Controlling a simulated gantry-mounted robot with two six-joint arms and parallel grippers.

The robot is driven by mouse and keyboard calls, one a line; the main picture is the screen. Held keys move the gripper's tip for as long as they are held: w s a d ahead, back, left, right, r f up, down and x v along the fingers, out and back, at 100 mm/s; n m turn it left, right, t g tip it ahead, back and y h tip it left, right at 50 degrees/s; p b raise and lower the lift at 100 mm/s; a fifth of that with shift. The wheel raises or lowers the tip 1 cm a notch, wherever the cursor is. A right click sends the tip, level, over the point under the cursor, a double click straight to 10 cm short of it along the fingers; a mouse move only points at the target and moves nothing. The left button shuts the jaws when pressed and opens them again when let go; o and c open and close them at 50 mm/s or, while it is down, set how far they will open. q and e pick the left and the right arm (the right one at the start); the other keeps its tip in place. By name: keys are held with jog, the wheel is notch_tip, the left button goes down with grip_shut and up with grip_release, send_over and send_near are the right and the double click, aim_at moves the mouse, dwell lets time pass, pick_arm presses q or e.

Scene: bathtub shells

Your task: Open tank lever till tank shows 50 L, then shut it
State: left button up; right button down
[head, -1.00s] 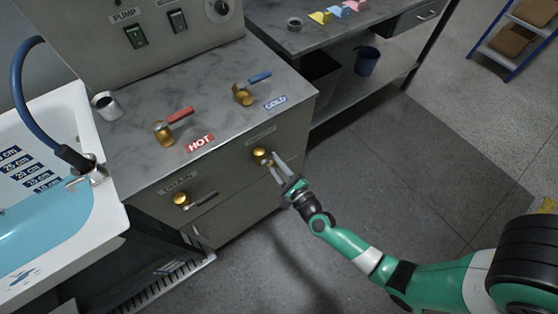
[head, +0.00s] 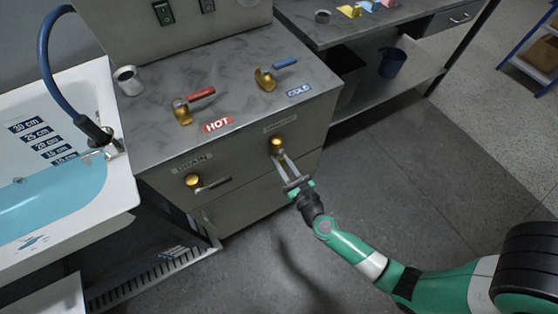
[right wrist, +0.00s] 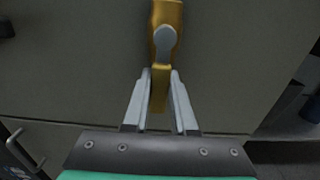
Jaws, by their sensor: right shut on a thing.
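A brass valve (head: 277,145) sits on the cabinet's front panel, right side, under a small label (head: 281,126) too blurred to read. My right gripper (head: 281,163) reaches it from below right. In the right wrist view the brass lever (right wrist: 160,88) hangs down from the valve's grey hub, and the gripper (right wrist: 158,76) is shut on it, one finger on each side. No tank display or litre reading is visible. My left gripper is out of view.
The DRAIN valve (head: 194,181), with a dark handle, is left on the same panel. Red HOT (head: 201,94) and blue COLD (head: 284,63) levers stand on the counter (head: 155,130). A bathtub (head: 120,180) with blue water is at left. Floor (head: 370,180) right of the cabinet is clear.

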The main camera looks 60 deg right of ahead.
dwell(0.5)
jog(key=c, duration=0.7)
grip_release()
jog(key=shift+s+a, duration=0.1)
jog(key=shift+p+v, duration=0.65)
jog(key=shift+v, duration=5.05)
